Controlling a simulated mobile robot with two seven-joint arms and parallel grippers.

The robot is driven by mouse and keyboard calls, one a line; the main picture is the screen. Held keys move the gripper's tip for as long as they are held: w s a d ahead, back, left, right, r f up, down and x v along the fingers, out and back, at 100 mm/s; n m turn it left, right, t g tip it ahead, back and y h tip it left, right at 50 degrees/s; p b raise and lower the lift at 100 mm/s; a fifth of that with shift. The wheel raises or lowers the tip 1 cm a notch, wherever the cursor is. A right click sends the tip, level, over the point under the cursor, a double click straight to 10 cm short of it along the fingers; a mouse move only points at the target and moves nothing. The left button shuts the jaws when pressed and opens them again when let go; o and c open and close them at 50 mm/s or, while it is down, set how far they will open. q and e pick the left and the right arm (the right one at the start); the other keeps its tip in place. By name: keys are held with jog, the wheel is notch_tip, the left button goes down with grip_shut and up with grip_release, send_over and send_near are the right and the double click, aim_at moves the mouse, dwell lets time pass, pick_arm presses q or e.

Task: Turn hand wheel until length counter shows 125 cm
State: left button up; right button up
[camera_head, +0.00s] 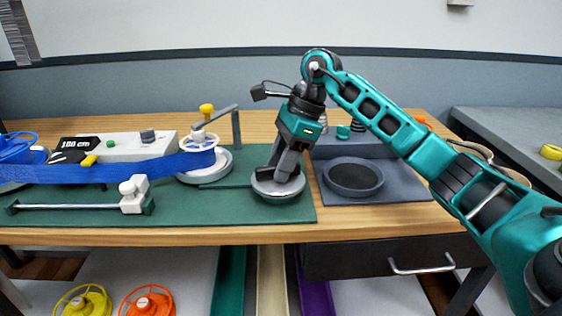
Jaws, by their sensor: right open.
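The length counter (75,150) is a black display at the left, and it reads 100 cm. A blue strap (120,172) runs from a blue reel (18,150) at the left edge to a white spoked reel (200,143). A grey round disc (277,192), which looks like the hand wheel, lies on the green mat (220,209). My right gripper (279,175) points down at the top of this disc with its jaws open; I cannot tell whether its fingers touch the disc or a part on it. My left gripper is not in view.
A grey arm with a yellow knob (207,110) stands behind the white reel. A rail with a white block (133,194) lies at the front left. A dark tray with a round recess (354,178) is right of the mat. Yellow (83,302) and orange (148,302) reels lie below.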

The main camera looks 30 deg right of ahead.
jog(key=shift+c, duration=0.3)
grip_shut()
jog(key=m+t, duration=0.1)
jog(key=m, duration=0.2)
jog(key=shift+s+h+p, duration=0.15)
jog(key=shift+h+p, duration=0.2)
jog(key=shift+h, duration=0.05)
jog(key=shift+f+m+t+h, duration=0.15)
jog(key=shift+m+t+h, duration=0.2)
jog(key=shift+m, duration=0.95)
jog(key=shift+o, duration=0.3)
grip_release()
